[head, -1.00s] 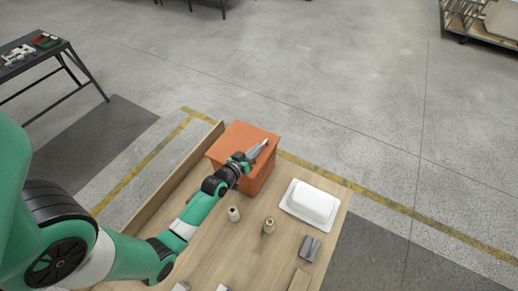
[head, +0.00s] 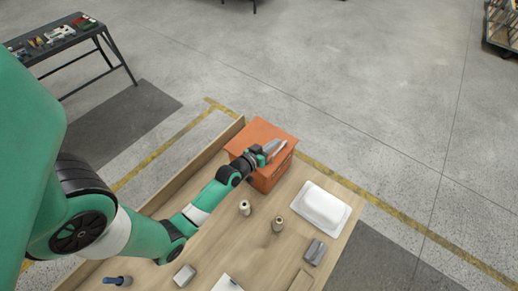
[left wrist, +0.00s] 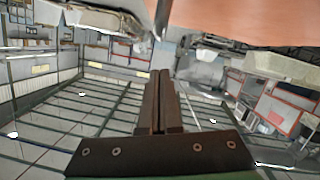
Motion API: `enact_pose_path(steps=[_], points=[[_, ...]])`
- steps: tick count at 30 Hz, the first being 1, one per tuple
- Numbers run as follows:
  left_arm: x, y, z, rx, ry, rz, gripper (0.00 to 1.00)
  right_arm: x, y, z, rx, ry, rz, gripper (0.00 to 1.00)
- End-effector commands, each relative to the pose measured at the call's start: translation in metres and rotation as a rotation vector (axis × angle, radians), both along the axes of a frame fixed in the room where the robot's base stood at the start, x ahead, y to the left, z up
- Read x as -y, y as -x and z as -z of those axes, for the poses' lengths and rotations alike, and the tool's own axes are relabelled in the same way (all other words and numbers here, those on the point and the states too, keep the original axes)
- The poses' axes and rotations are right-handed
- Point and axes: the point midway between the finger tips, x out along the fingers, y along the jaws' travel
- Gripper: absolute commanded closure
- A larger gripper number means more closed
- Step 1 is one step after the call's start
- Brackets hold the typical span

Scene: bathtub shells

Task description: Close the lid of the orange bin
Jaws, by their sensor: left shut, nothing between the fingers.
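The orange bin (head: 268,181) stands at the far end of the wooden table, by its left side board. Its orange lid (head: 258,132) lies across the top and looks down flat; any small gap at the right edge is hidden by my gripper. My left gripper (head: 274,148) is over the lid's right part, with its fingers shut and empty, pointing up and right. I cannot tell whether it touches the lid. In the left wrist view, the shut fingers (left wrist: 160,78) show below a large orange surface (left wrist: 245,18). My right gripper is not in view.
A white dish with a raised cover (head: 322,206) sits right of the bin. Two small bottles (head: 245,208) (head: 277,225) and a grey block (head: 314,252) stand nearer. A blue-handled tool (head: 116,281) lies at the near left.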

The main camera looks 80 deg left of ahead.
Motion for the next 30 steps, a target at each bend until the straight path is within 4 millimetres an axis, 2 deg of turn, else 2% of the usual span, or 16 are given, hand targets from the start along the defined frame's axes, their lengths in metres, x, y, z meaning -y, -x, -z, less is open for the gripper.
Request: enact_pose_path(steps=[1, 2, 6, 13, 27, 30], points=[[0.003, 0.003, -0.016, -0.001, 0.0, 0.005, 1.0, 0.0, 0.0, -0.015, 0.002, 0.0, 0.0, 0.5], [0.009, 0.012, -0.011, -0.002, 0.002, 0.003, 1.0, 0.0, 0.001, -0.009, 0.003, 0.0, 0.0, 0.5], [0.03, 0.042, -0.019, -0.001, 0.001, 0.002, 1.0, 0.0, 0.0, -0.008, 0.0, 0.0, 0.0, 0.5], [0.053, 0.074, -0.029, 0.0, 0.001, 0.002, 1.0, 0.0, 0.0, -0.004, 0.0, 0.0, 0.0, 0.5], [0.056, 0.078, -0.032, 0.001, -0.001, 0.003, 1.0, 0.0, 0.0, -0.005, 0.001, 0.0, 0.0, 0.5], [0.062, 0.072, -0.039, 0.004, -0.003, 0.026, 1.0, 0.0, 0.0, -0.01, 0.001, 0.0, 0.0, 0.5]])
